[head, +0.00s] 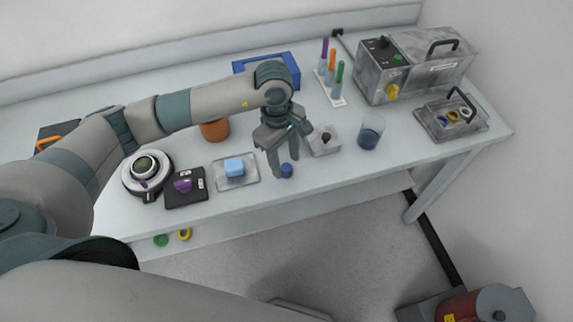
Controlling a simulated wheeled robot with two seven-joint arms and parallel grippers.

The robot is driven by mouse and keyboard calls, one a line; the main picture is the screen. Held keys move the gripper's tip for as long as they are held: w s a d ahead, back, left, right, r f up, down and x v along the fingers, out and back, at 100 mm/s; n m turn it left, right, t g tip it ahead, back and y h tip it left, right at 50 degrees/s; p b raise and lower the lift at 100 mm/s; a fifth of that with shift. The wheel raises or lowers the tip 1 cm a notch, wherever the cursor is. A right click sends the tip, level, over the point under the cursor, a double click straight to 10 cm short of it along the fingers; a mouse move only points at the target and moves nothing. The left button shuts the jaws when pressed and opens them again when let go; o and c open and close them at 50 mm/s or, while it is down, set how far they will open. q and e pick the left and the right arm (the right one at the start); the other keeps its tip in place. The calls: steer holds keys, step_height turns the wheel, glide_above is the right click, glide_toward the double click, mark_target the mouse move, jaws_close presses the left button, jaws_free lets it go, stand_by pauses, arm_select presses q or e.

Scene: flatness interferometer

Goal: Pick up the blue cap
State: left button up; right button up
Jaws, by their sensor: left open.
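The blue cap (287,171) is a small dark blue cylinder on the white table, close to its front edge. My left gripper (284,168) points down at the cap with its fingers apart. One finger is to the left of the cap and the other to its right and a little behind. The cap shows between and just below the fingertips, and I cannot tell whether they touch it. My right gripper is not in view.
A small grey box with a black knob (326,138) and a glass of bluish liquid (371,131) stand right. An orange-brown pot (215,130) stands behind. The table's front edge is near.

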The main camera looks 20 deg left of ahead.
arm_select(q)
steer(key=shift+f, duration=0.7)
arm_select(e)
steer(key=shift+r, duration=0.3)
arm_select(q)
steer(key=c, duration=1.1)
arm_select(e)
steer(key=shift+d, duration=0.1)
arm_select(q)
steer(key=shift+d, duration=0.1)
